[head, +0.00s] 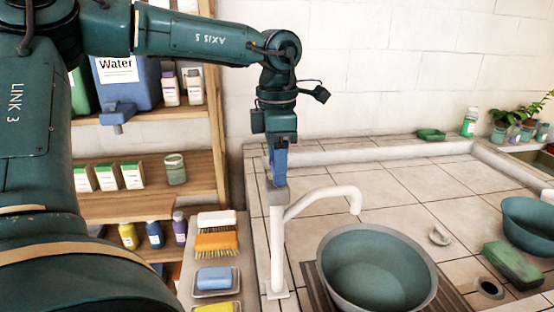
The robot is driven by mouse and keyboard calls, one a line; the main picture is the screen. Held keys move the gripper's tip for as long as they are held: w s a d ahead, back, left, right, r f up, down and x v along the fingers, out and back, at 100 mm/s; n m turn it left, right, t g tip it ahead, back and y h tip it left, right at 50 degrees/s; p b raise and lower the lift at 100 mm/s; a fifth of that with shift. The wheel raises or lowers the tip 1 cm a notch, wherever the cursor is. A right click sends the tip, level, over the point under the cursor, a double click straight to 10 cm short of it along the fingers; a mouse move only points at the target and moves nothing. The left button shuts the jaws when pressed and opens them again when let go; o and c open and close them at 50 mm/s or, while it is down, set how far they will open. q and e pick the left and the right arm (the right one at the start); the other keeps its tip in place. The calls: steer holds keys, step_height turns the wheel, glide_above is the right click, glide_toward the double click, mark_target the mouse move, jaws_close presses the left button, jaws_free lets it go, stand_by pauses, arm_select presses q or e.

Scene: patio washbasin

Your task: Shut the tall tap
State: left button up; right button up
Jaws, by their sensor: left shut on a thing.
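The tall tap (278,246) is white, with an upright post and a curved spout (335,193) that reaches right over a basin. My left gripper (279,180) points straight down at the top of the post, and its blue fingers are shut on the tap's top. The tap's handle is mostly hidden by the fingers. A grey-green basin (345,285) stands under the spout. No water stream shows from the spout. My right gripper is not in view.
Wooden shelves (150,202) with bottles and boxes stand at the left. Brushes and soap dishes (215,281) lie left of the tap. A green sponge (512,264) and another bowl (530,222) are at the right. The tiled counter behind the basin is mostly clear.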

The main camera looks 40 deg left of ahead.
arm_select(q)
steer(key=shift+r, duration=0.1)
steer(key=o, duration=1)
step_height(320, 180, up, 13)
stand_by(0.7)
